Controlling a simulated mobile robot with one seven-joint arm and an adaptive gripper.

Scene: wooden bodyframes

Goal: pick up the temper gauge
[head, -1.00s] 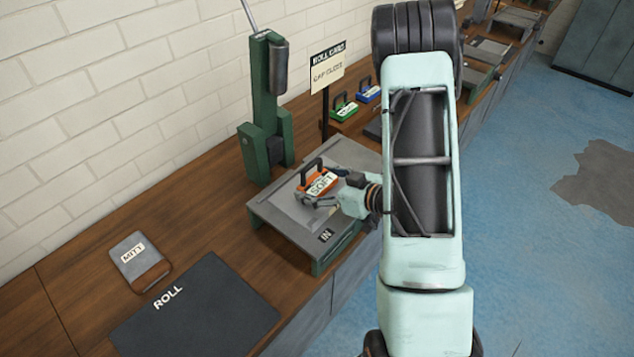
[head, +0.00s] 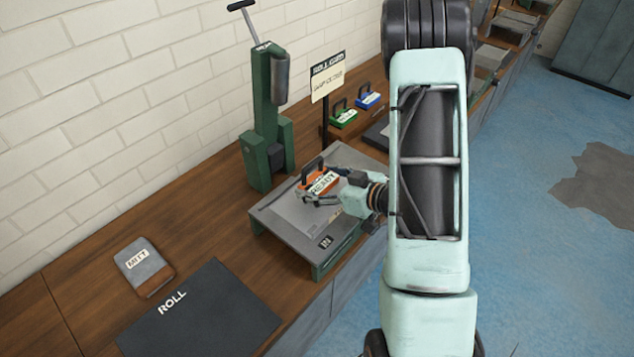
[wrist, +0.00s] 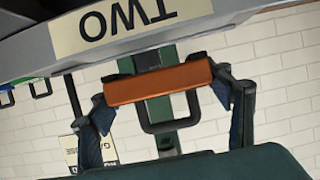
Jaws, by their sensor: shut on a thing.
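The temper gauge is an orange block (head: 319,184) with a black loop handle and a white label that seems to read READY. It is over the top of the grey stand (head: 290,217); I cannot tell whether it touches it. My gripper (head: 324,199) reaches in from the right and is shut on the gauge. In the wrist view the orange block (wrist: 160,84) lies between the two fingers of my gripper (wrist: 168,87), one at each end. Its handle shows below it in that view.
A green press with a lever (head: 265,120) stands behind the grey stand. A sign (head: 327,78), a green block (head: 343,117) and a blue block (head: 368,96) are further back. A dark ROLL mat (head: 200,310) and a MITT pad (head: 143,267) lie in front.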

